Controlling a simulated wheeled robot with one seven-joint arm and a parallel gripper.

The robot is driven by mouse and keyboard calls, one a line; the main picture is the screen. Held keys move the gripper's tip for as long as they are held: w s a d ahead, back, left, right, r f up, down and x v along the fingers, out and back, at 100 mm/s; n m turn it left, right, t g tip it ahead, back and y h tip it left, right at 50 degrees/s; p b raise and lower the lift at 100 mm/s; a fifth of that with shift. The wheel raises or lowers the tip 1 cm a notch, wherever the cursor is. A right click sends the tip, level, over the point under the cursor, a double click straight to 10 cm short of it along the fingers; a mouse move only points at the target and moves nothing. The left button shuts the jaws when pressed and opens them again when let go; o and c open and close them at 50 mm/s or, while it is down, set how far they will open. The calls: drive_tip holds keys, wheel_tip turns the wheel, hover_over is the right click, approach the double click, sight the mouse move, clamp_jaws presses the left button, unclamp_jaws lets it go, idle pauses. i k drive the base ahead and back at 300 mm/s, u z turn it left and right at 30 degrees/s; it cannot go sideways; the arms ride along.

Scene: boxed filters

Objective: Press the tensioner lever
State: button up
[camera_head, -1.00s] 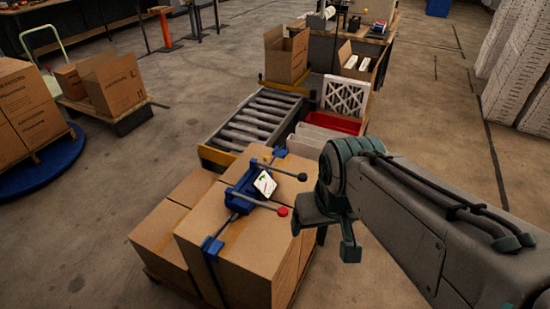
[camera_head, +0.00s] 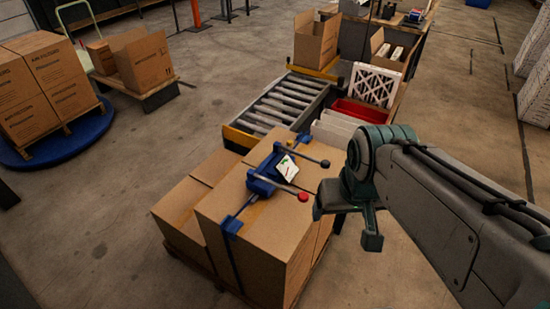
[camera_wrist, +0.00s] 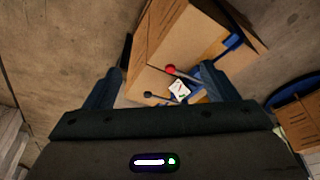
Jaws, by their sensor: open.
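The blue tensioner (camera_head: 262,184) sits on strapped cardboard boxes, on a blue strap, with a white label (camera_head: 286,167) on it. Two levers stick out to the right: one ends in a red knob (camera_head: 303,196), the other in a black knob (camera_head: 325,163). My gripper (camera_head: 347,218) is open and empty, just right of the red knob, with a small gap in the picture. In the wrist view, the red knob (camera_wrist: 170,69) and black knob (camera_wrist: 147,94) show between the spread fingers of my gripper (camera_wrist: 158,86). The tensioner body is partly hidden there by the right finger and the gripper body.
The strapped boxes (camera_head: 262,243) stand on a pallet. A roller conveyor (camera_head: 275,107) lies behind them, with a red bin (camera_head: 358,112) and a white pleated filter (camera_head: 375,84) to its right. Floor is open on the left and right.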

sight(325, 164)
drive_tip(key=u, duration=1.85)
drive_tip(key=k, duration=1.65)
drive_tip(key=z, duration=1.2)
drive_tip(key=i, duration=1.7)
